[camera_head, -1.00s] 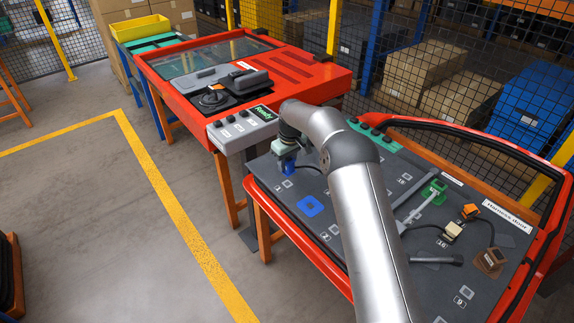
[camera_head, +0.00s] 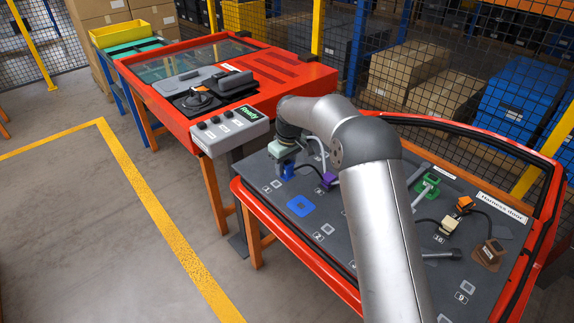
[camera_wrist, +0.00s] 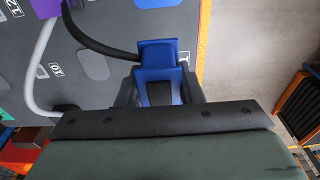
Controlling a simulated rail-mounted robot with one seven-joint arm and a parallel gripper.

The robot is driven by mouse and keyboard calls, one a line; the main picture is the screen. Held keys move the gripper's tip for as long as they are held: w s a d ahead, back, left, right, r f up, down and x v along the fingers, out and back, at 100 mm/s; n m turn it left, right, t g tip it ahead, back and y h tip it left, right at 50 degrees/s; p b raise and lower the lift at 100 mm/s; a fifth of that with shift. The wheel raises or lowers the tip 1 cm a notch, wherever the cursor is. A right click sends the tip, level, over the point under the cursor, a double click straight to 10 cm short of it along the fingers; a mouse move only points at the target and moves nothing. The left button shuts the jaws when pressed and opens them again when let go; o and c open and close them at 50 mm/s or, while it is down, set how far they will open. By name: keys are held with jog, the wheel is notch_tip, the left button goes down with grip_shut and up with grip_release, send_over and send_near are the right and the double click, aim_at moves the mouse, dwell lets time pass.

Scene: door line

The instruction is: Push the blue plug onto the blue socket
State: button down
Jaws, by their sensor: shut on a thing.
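My gripper (camera_head: 283,160) is shut on the blue plug (camera_head: 287,171), over the far left part of the dark door panel. In the wrist view the blue plug (camera_wrist: 158,58) sits between the fingers, with a black cable running from it to the upper left. The blue socket (camera_head: 300,206), a flat blue square with a dark centre, lies on the panel nearer the camera and slightly right of the plug. The plug is apart from it. In the wrist view a blue strip, apparently the socket (camera_wrist: 156,3), shows at the top edge.
A purple connector (camera_head: 328,179) lies on the panel just right of the gripper, with a grey cable beside it. A green connector (camera_head: 428,184) and orange connector (camera_head: 464,203) are farther right. The red door frame (camera_head: 290,246) edges the panel. A grey control box (camera_head: 229,132) stands behind left.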

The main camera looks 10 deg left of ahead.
jog(key=s+d+f+b, duration=0.1)
jog(key=b, duration=0.1)
jog(key=s+d+f+b, duration=0.1)
jog(key=s+d+b, duration=0.1)
jog(key=s+d+f+b, duration=0.2)
jog(key=shift+s+d+b, duration=0.2)
jog(key=shift+s+b, duration=0.05)
jog(key=shift+b, duration=0.05)
jog(key=shift+f+b, duration=0.55)
jog(key=shift+f, duration=0.4)
jog(key=shift+f, duration=0.25)
dwell(0.4)
jog(key=shift+f+b, duration=0.5)
jog(key=shift+f, duration=0.15)
jog(key=c, duration=0.9)
grip_release()
